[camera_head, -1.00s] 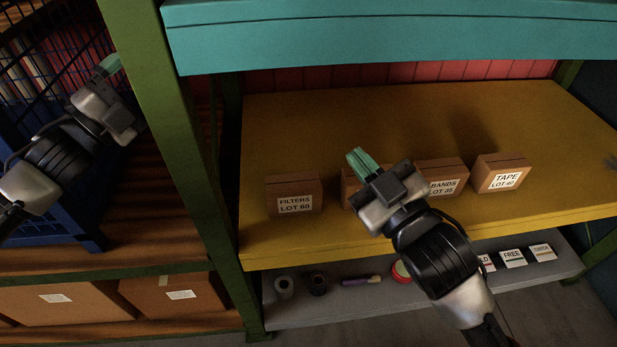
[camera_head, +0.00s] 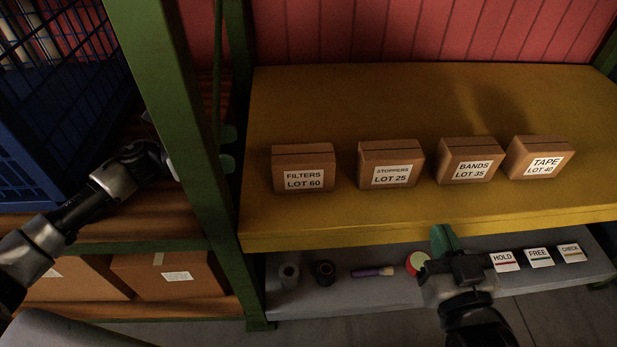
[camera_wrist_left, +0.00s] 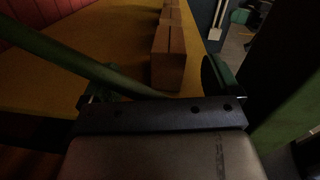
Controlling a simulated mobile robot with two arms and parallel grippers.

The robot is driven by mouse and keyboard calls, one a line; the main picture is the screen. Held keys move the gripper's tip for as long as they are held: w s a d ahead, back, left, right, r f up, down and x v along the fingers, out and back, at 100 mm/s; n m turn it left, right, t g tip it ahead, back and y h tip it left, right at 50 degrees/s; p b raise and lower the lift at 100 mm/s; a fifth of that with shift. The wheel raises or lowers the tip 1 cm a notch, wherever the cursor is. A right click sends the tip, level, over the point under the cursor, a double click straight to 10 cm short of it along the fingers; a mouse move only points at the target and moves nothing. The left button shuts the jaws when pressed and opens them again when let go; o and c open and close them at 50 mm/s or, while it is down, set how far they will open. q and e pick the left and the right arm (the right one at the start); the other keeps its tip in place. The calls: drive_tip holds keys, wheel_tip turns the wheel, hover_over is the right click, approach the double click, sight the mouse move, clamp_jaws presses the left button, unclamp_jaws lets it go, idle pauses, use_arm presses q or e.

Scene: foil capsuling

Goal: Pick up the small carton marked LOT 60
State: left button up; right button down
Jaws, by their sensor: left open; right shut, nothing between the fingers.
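The small carton marked FILTERS LOT 60 (camera_head: 303,160) stands at the left end of the row on the yellow shelf (camera_head: 330,222), label facing out. My left gripper (camera_head: 228,148) is open. Its green fingertips show just right of the green post, left of the carton and apart from it; the post hides the rest of the gripper. In the left wrist view, a brown carton (camera_wrist_left: 168,62) stands ahead between the finger lines, with others behind it. My right gripper (camera_head: 443,238) is shut and empty, below the yellow shelf's front edge.
Cartons STOPPERS LOT 25 (camera_head: 390,158), BANDS LOT 35 (camera_head: 470,158) and TAPE LOT 40 (camera_head: 538,155) stand to the right. The green post (camera_head: 175,110) crosses before my left arm. A blue crate (camera_head: 60,140) is at left. The grey lower shelf (camera_head: 340,300) holds rolls and label cards.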

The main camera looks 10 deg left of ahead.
sight(285, 154)
use_arm(q)
drive_tip(key=d+f, duration=0.1)
drive_tip(key=d, duration=0.1)
drive_tip(key=d+f+m+g, duration=0.1)
drive_tip(key=d+f+m, duration=0.1)
drive_tip(key=d, duration=0.1)
drive_tip(key=shift+w+d, duration=0.3)
drive_tip(key=shift+d, duration=0.05)
drive_tip(key=shift+b+x, duration=0.35)
drive_tip(key=shift+x, duration=2.45)
use_arm(e)
drive_tip(key=shift+s+d+m+t+h, duration=0.3)
drive_tip(key=shift+s+d+t+h, duration=0.2)
drive_tip(key=shift+t, duration=0.2)
use_arm(q)
drive_tip(key=shift+a, duration=0.1)
drive_tip(key=c, duration=1.1)
drive_tip(key=shift+r, duration=0.15)
